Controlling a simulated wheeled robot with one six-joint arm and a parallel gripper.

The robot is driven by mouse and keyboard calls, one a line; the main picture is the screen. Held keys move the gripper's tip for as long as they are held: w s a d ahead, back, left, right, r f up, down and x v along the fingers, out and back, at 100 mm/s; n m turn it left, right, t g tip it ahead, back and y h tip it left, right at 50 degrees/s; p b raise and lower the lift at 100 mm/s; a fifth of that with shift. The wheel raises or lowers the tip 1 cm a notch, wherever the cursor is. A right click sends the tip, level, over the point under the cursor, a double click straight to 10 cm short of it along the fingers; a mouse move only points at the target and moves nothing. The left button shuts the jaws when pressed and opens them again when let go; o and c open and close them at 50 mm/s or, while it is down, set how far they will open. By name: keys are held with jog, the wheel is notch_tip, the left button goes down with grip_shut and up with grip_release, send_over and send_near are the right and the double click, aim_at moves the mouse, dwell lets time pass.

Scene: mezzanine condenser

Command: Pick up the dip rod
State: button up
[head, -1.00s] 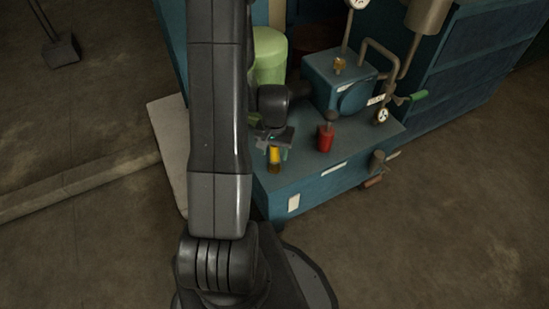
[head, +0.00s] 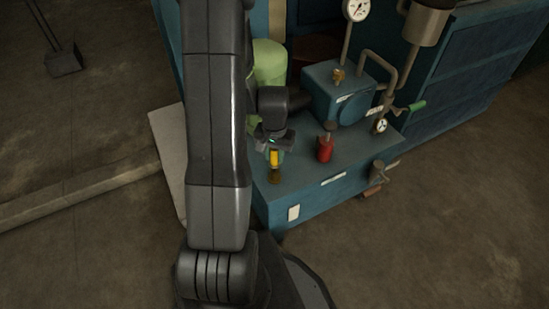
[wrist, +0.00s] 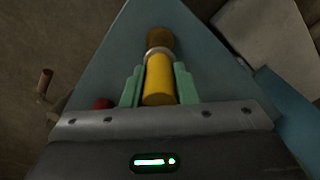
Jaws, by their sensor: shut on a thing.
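The dip rod (wrist: 158,80) shows in the wrist view as a yellow cylinder with a pale metal collar at its far end. It lies between the two green fingertips of my gripper (wrist: 159,88), which is shut on it. A brown, brass-coloured piece (wrist: 159,40) shows just beyond the collar; I cannot tell whether it is joined to the rod. In the head view the yellow rod (head: 274,158) hangs upright below my gripper (head: 273,147), over the near left corner of the blue bench top. The brass-coloured piece (head: 274,177) is directly below it.
A red can with a dark top (head: 325,149) stands to the right on the blue bench (head: 318,170). Behind are a blue box (head: 330,95), gauges, pipes and a green-handled valve (head: 417,106). A green cylinder (head: 268,62) stands behind my gripper. Floor is open at the front right.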

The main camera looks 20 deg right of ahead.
notch_tip(320, 180, up, 18)
jog(key=p, duration=0.6)
jog(key=shift+f, duration=0.15)
jog(key=shift+w, duration=0.1)
dwell(0.5)
